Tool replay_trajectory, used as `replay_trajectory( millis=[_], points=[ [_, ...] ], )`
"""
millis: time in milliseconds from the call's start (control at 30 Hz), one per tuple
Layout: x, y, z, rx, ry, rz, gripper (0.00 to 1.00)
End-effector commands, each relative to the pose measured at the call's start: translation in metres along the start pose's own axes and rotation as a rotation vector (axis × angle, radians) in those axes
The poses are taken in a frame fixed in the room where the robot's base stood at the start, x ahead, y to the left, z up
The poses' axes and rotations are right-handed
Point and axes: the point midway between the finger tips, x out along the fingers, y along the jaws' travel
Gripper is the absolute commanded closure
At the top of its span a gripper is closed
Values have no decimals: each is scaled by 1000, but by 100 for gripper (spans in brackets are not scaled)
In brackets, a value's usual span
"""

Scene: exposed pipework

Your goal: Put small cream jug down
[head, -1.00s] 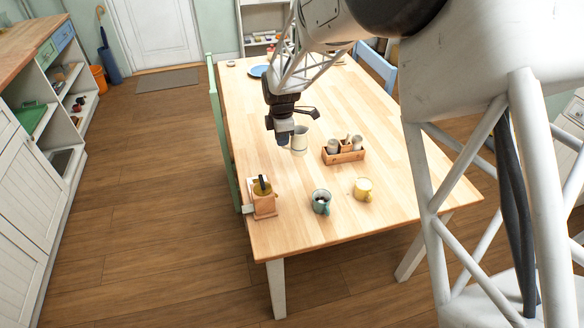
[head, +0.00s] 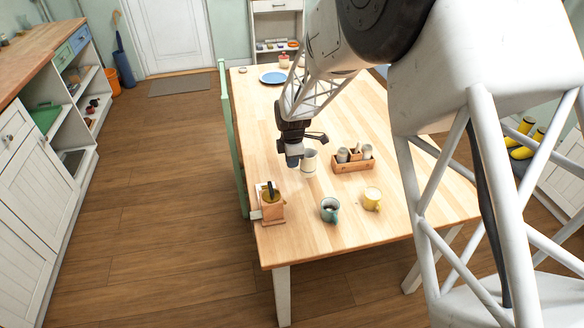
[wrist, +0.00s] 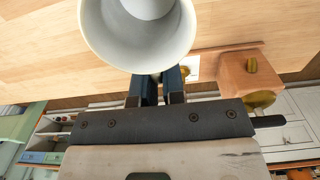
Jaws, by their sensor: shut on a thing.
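The small cream jug (head: 309,162) is upright at my gripper, over the left middle part of the wooden table (head: 285,240). My gripper (head: 294,160) is shut on the jug from its left side in the head view. In the wrist view the jug (wrist: 135,55) shows its round open mouth, and the fingers of my gripper (wrist: 158,88) meet its near side. The inside looks empty. I cannot tell whether its base touches the tabletop.
A wooden caddy (head: 353,166) with white pots stands just right of the jug. A coffee grinder (head: 271,208), teal mug (head: 330,211) and yellow mug (head: 372,199) stand nearer the front edge. A blue plate (head: 272,77) lies at the far end. Bare tabletop lies behind the jug.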

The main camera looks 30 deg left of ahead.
Motion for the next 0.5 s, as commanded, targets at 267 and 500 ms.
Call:
replay_trajectory(
  millis=[267, 500],
  points=[
    [27, 0, 0, 0, 0, -1, 100],
    [32, 0, 0, 0, 0, 0, 100]
  ],
)
